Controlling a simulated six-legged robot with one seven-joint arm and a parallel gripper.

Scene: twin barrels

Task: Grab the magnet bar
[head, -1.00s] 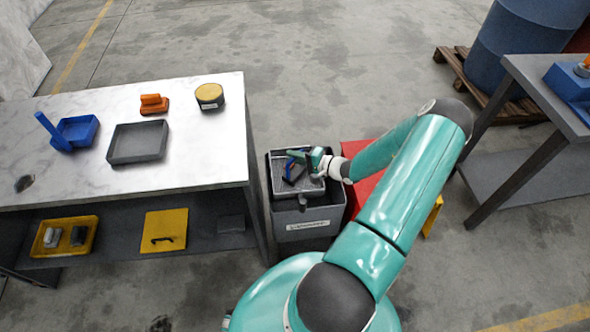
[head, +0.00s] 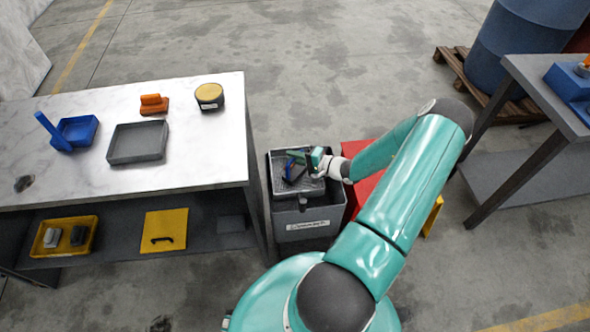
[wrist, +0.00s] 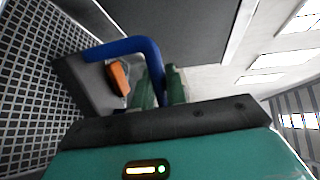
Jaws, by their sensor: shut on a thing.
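The magnet bar appears to be the piece with a bent blue handle (wrist: 135,46) and a dark grey body (wrist: 88,84) carrying an orange part (wrist: 118,77). My gripper (wrist: 160,90) is shut on the blue handle, which passes between its green fingers. In the head view the blue handle (head: 289,164) is small, and my gripper (head: 301,157) covers part of it. Both are over the gridded tray of a grey bin (head: 305,222). Whether the bar touches the grid cannot be told.
A marble-topped table (head: 205,150) stands left of the bin, holding a blue tray (head: 78,130), a grey tray (head: 138,143), an orange piece (head: 154,105) and a yellow-topped tub (head: 209,95). A red thing (head: 362,150) is right of the bin. A second table (head: 540,85) stands right.

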